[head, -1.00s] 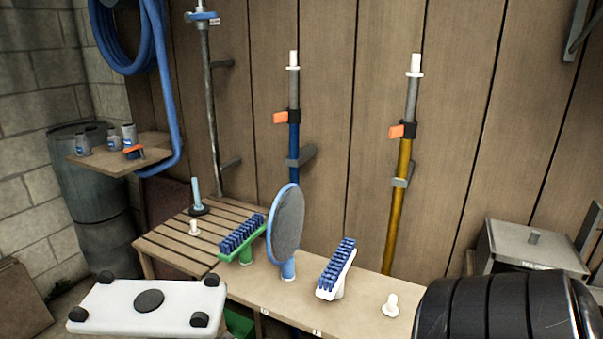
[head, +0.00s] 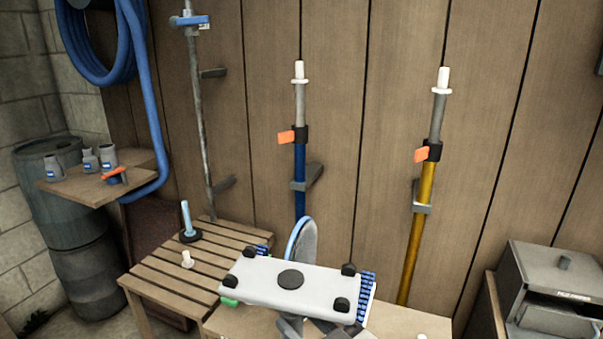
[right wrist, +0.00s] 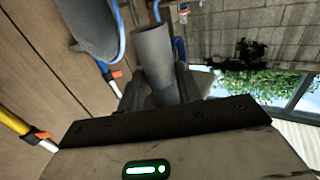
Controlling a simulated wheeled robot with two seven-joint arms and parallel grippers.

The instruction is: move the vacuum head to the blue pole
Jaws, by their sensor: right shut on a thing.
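The vacuum head (head: 250,284) is a white plate with black wheels at its corners and a dark disc in its middle. In the head view it is held slightly tilted at lower centre, in front of the bench. My right gripper (head: 303,328) is partly visible below it, shut on it. In the right wrist view my gripper fingers (right wrist: 155,95) close around a grey tube (right wrist: 153,48). The blue pole (head: 300,205) stands upright against the wall behind, with a white tip and orange clamp. My left gripper is not in view.
A yellow pole (head: 422,215) stands to the right. The vacuum head partly hides the blue-rimmed round tool (head: 304,241) and the blue-bristled brush (head: 366,292) on the bench. A slatted table (head: 165,263) is at left, a grey box (head: 560,272) at right. The wall front between the poles is free.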

